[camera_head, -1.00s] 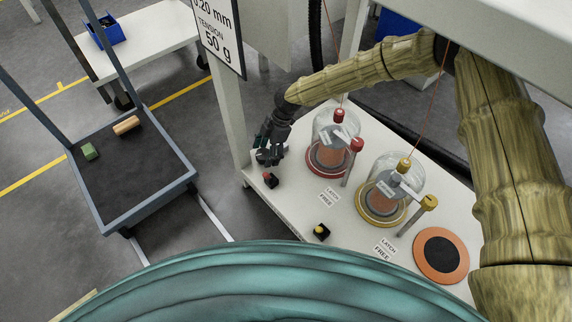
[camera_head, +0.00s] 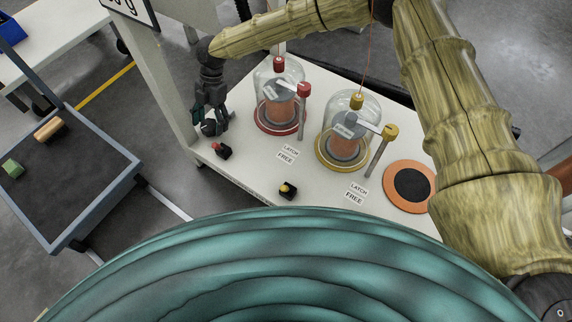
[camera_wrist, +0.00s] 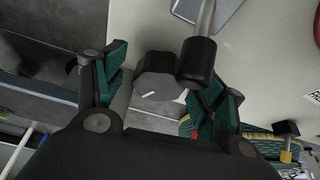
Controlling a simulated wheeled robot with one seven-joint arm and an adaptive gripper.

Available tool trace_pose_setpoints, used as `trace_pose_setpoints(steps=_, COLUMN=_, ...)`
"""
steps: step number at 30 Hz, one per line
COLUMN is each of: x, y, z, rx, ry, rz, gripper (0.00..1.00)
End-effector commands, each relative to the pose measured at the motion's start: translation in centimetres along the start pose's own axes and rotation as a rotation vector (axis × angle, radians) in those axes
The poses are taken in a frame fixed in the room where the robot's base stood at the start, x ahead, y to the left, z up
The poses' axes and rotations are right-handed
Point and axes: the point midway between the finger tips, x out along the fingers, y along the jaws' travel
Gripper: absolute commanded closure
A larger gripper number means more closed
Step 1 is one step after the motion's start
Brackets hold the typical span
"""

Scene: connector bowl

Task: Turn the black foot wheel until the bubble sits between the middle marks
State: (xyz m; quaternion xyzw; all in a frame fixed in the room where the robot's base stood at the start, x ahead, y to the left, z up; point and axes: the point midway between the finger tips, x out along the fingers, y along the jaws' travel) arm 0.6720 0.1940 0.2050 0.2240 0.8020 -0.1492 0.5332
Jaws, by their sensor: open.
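In the wrist view a dark faceted knob (camera_wrist: 158,72) with a short white mark shows between the two green-padded fingers of my gripper (camera_wrist: 162,88). It looks like the black foot wheel. The fingers are open, with the knob between and beyond their tips; I cannot tell whether they touch it. In the head view my gripper (camera_head: 210,122) points down at the left corner of the white table, where the wheel is too small and hidden to make out clearly. I cannot make out the bubble or its marks in either view.
A black cylinder on a grey rod (camera_wrist: 197,62) stands close beside the knob. A red-button box (camera_head: 221,150) and a yellow-button box (camera_head: 287,190) sit along the table (camera_head: 250,178) edge. Red-based (camera_head: 280,120) and yellow-based (camera_head: 342,152) glass domes stand behind. A cart (camera_head: 85,212) is left.

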Motion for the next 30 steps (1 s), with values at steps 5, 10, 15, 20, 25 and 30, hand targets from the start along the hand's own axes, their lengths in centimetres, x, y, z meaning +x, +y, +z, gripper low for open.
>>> trace_pose_setpoints(steps=5, x=0.3, y=0.0, z=0.2, rx=-0.032, ry=0.000, rz=-0.013, gripper=0.29)
trace_pose_setpoints(steps=10, x=0.2, y=0.0, z=0.3, rx=-0.057, ry=-0.002, rz=-0.023, gripper=0.29)
trace_pose_setpoints(steps=15, x=-0.8, y=0.1, z=0.1, rx=-0.074, ry=-0.006, rz=-0.030, gripper=0.29)
trace_pose_setpoints(steps=20, x=-2.5, y=0.1, z=0.1, rx=-0.073, ry=-0.007, rz=-0.029, gripper=0.29)
trace_pose_setpoints(steps=25, x=-4.6, y=0.1, z=0.1, rx=-0.073, ry=-0.007, rz=-0.029, gripper=0.29)
trace_pose_setpoints(steps=30, x=-7.1, y=0.2, z=0.0, rx=-0.073, ry=-0.007, rz=-0.029, gripper=0.29)
